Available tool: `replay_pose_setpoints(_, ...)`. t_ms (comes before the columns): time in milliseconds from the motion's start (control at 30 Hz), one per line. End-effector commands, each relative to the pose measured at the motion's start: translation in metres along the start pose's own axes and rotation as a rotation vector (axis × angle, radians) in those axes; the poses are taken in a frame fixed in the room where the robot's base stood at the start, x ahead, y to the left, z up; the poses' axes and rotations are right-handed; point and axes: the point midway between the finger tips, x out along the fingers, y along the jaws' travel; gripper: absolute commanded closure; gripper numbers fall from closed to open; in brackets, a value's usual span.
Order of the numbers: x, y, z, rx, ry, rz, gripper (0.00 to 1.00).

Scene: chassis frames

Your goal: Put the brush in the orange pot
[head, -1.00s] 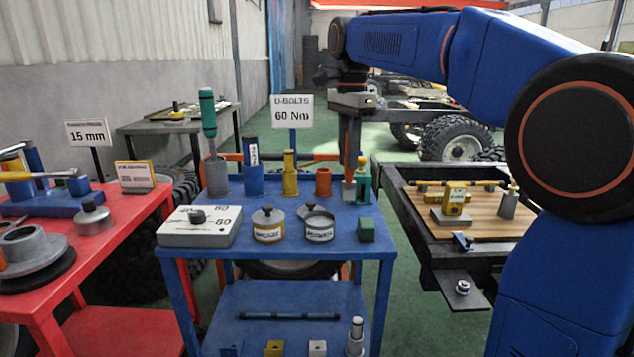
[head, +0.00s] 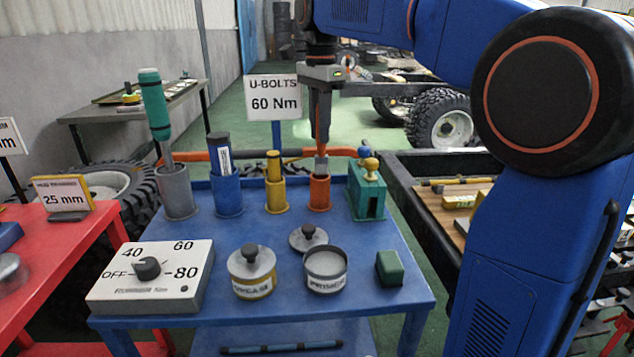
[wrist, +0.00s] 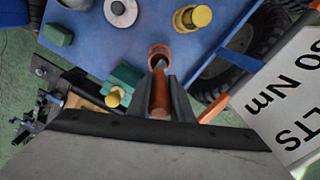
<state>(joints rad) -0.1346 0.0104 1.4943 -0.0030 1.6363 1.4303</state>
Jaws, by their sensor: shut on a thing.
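The orange pot (head: 320,194) stands in the back row on the blue bench, between a yellow pot and a teal block. It also shows in the wrist view (wrist: 160,51). My gripper (head: 320,115) is shut on the brush, which hangs upright with its orange handle (head: 322,138) up and its grey ferrule down at the pot's mouth. The wrist view shows the brush handle (wrist: 160,98) between the fingers, in line with the pot. The brush's lower end is hidden; I cannot tell how far it is inside the pot.
The yellow pot (head: 276,196) stands close on the left, the teal block (head: 367,195) with a brass knob close on the right. The U-bolts sign (head: 273,97) rises behind. Two tins, a loose lid (head: 308,239), a dial box (head: 151,277) and a green block stand in front.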

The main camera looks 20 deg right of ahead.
Motion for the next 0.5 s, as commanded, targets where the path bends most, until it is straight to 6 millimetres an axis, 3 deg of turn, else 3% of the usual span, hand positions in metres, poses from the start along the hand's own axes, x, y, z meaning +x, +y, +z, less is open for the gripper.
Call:
replay_pose_setpoints(200, 0.035, 0.001, 0.000, 0.000, 0.000, 0.002, 1.00)
replay_pose_setpoints(500, 0.057, 0.000, 0.000, 0.000, 0.000, 0.002, 1.00)
